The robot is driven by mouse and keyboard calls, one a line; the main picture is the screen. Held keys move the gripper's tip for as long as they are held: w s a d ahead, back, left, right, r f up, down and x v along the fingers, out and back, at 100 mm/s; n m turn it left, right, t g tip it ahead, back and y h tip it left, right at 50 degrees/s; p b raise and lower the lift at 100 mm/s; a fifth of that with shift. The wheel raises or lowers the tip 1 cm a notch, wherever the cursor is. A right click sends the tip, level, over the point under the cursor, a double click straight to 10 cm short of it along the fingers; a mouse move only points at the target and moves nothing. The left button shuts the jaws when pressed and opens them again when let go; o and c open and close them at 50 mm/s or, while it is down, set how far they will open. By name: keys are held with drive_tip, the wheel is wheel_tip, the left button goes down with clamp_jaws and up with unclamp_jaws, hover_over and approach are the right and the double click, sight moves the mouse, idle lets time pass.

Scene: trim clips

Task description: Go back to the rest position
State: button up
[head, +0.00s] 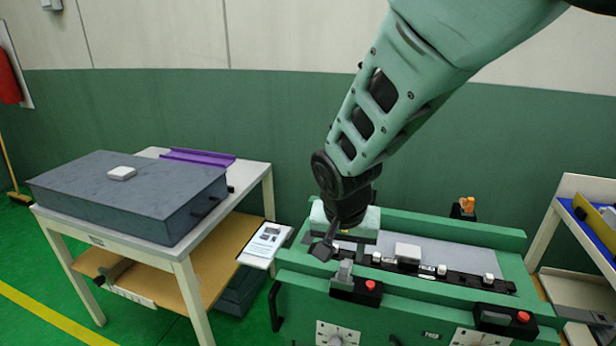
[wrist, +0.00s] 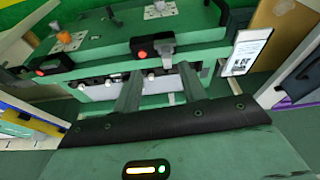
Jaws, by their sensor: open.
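My green arm reaches down from the upper right in the head view. My gripper (head: 333,238) hangs over the left end of the green fixture bench (head: 440,222), in front of a pale green block (head: 365,222). In the wrist view my gripper (wrist: 160,88) shows two grey fingers spread apart, with nothing held between them. Whether a fingertip touches the bench cannot be told. Part of the bench's left end is hidden behind my gripper.
A dark strip with several white pieces, one being a white block (head: 408,252), lies along the bench. Red-button boxes (head: 357,288) sit at its front edge. A printed card (head: 265,241) is at its left. A table (head: 250,172) with a grey case (head: 130,190) stands left, a shelf (head: 580,190) right.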

drive_tip(key=s+d+r+n+g, duration=0.1)
drive_tip(key=s+r+n, duration=0.1)
drive_tip(key=s, duration=0.6)
drive_tip(key=s+d+r+n+g+y+p, duration=0.1)
drive_tip(key=s+r+n, duration=0.1)
drive_tip(key=s+n, duration=0.3)
drive_tip(key=s+d+r+n+g, duration=0.1)
drive_tip(key=s+r+n, duration=0.2)
drive_tip(key=s, duration=0.8)
drive_tip(key=shift+d+n+y+p, duration=0.35)
drive_tip(key=shift+n+y, duration=0.05)
drive_tip(key=shift+n, duration=0.2)
